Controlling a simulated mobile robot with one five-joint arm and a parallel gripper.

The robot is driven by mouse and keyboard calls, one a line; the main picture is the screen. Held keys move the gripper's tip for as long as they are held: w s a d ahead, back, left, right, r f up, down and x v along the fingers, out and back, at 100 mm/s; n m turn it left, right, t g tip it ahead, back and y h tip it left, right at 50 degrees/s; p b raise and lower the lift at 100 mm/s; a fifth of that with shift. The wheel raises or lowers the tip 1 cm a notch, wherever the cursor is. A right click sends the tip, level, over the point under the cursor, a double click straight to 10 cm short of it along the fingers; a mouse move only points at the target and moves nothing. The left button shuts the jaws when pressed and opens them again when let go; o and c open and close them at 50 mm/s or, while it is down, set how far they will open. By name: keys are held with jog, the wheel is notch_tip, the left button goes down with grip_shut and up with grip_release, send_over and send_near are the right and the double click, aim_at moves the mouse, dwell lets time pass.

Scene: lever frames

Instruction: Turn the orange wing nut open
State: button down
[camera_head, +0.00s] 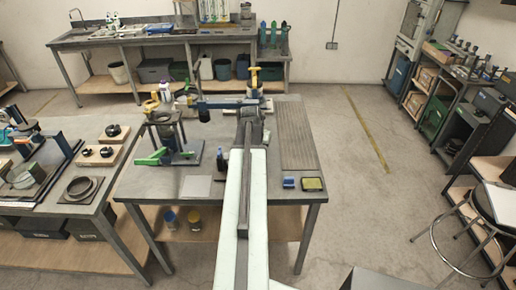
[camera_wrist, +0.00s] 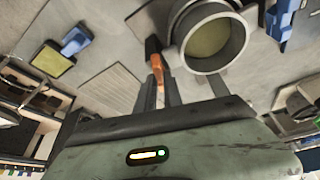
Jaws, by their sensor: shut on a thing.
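In the wrist view, the orange wing nut (camera_wrist: 157,63) sits at the left side of a round metal collar with an open ring mouth (camera_wrist: 208,42). A dark piece lies just above the orange part. My gripper (camera_wrist: 159,82) is shut on the orange wing nut, with its two grey fingers close together around its lower end. The fingers hide part of that end. In the head view, my arm covers the gripper and the wing nut, so neither can be made out there.
The workbench (camera_head: 200,187) holds a green tool (camera_head: 152,158) and a round-topped stand (camera_head: 164,117) left of my arm. A blue block (camera_head: 289,183) and a yellow-topped box (camera_head: 312,184) lie near its front edge. A ribbed mat (camera_head: 298,140) on the right is bare.

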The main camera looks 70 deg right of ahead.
jog(key=shift+s+d+n+t, duration=0.15)
jog(key=shift+n+t, duration=0.55)
jog(key=shift+n, duration=1)
jog(key=c, duration=1.5)
grip_release()
jog(key=p+v, duration=0.7)
jog(key=v, duration=0.1)
jog(key=shift+d, duration=0.1)
